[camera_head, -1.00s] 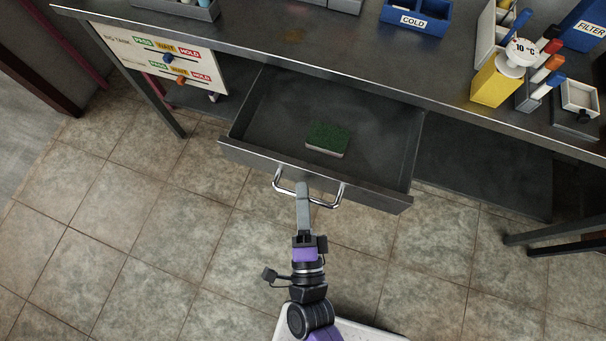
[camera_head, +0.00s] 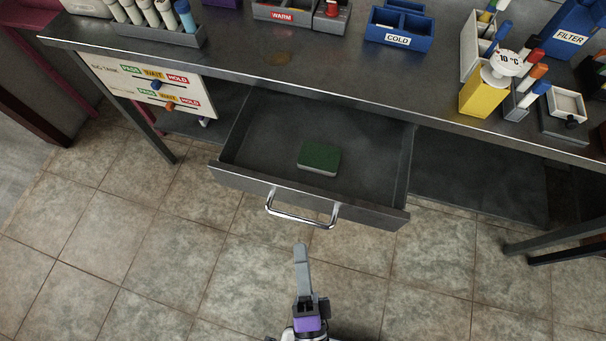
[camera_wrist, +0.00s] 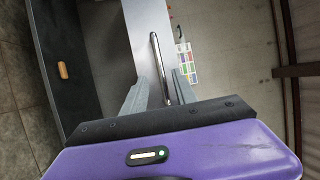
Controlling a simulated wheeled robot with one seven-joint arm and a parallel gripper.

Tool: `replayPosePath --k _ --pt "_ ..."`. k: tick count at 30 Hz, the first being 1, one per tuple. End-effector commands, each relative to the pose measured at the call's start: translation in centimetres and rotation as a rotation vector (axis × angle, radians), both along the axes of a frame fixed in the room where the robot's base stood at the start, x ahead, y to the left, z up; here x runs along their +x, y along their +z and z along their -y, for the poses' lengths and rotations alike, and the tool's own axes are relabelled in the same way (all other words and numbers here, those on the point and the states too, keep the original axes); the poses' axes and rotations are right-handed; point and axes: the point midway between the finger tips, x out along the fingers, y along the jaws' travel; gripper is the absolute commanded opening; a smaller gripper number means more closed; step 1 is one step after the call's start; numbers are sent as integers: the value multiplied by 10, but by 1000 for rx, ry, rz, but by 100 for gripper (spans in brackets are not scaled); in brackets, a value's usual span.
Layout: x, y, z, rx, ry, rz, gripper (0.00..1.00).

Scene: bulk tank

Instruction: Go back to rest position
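My gripper (camera_head: 300,250) is in front of the open drawer, over the floor tiles, clear of the handle (camera_head: 300,218). In the wrist view my gripper's fingers (camera_wrist: 160,88) stand apart with nothing between them, and the drawer handle (camera_wrist: 160,68) lies ahead of them. The drawer (camera_head: 300,196) is pulled out from under the metal bench. A green-topped sponge (camera_head: 319,157) lies flat in it.
The metal bench (camera_head: 330,75) carries a blue COLD bin (camera_head: 398,27), a WARM bin (camera_head: 283,13), a yellow box (camera_head: 484,95) and marker holders. A sign panel (camera_head: 160,88) hangs under its left side. A bench leg stands at right. The floor in front is clear.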

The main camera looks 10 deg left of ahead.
Motion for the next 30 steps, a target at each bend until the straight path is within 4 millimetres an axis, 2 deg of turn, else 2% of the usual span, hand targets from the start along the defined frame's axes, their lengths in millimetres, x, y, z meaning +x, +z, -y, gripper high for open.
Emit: replayPosePath --k 8,13,15,17,20,23,26,30 --pt "0 0 0 -4 -1 1 34" --pt "0 -2 -7 -107 10 21 34" --pt "4 9 -13 -192 19 63 34" --pt "4 20 -11 -289 19 102 34" --pt "2 36 7 -471 -8 149 34" --pt "-2 51 34 -650 -45 177 34" --pt "-8 66 67 -839 -87 188 34" --pt "-25 91 123 -1126 -143 169 34"
